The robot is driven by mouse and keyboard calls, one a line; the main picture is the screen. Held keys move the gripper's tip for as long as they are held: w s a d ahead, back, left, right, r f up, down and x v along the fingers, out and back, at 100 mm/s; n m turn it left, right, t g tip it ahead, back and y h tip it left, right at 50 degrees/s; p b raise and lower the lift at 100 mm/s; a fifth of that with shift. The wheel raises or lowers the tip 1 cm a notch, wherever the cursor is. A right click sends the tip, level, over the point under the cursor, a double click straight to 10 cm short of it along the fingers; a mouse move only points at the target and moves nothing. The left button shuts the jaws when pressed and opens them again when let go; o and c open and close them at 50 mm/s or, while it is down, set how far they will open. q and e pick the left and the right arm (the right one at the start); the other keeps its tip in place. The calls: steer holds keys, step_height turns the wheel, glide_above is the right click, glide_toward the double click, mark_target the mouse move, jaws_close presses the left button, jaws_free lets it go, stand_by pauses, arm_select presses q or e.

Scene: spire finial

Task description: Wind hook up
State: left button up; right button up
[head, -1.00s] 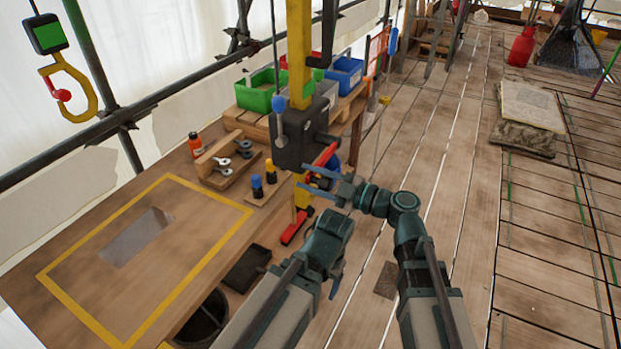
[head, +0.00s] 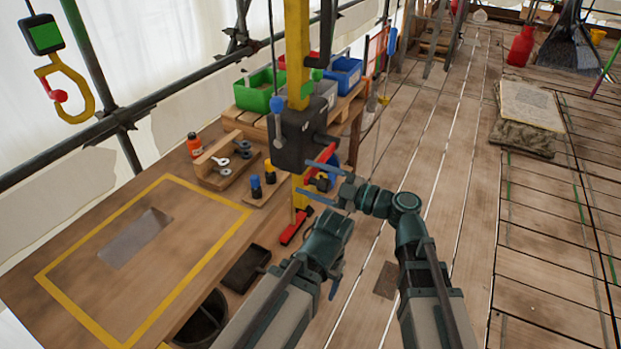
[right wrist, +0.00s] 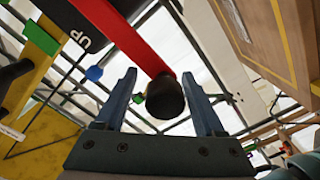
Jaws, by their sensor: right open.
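The hook (head: 70,92) is yellow with a red latch and hangs at the upper left below a green-faced block (head: 43,36). The dark winch box (head: 293,138) sits on a yellow post. Its red crank arm (right wrist: 128,38) ends in a black knob (right wrist: 165,98). My right gripper (head: 302,176) is open beside the winch. In the right wrist view the knob shows between its spread blue fingers, with gaps on both sides. I cannot tell how deep it sits. My left gripper (head: 335,280) is low in the middle, mostly hidden by its own wrist.
A wooden bench (head: 200,245) with a yellow outlined square lies below the hook. An orange bottle (head: 194,146) and tool racks stand on its far end. Green (head: 258,92) and blue (head: 344,71) bins are behind the winch.

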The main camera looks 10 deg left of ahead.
steer(key=v, duration=1.3)
steer(key=shift+d, duration=0.15)
steer(key=shift+s, duration=0.1)
step_height(320, 180, down, 15)
steer(key=s+d+m+g+h, duration=0.2)
steer(key=d+m+g+h, duration=0.1)
steer(key=m+h, duration=0.65)
steer(key=s+d+f+m+g+h, duration=0.2)
steer(key=d+f+m+h, duration=0.55)
steer(key=d+m, duration=0.55)
steer(key=s+a+r+n, duration=0.1)
steer(key=s+a, duration=0.2)
steer(key=a, duration=0.3)
steer(key=s+a+n+h, duration=0.1)
steer(key=s+a+n, duration=0.1)
steer(key=a, duration=0.4)
steer(key=shift+s+r+g+p, duration=0.35)
steer(key=shift+s+g+p, duration=0.1)
steer(key=shift+s, duration=0.15)
steer(key=shift+a, duration=0.15)
steer(key=shift+c, duration=0.2)
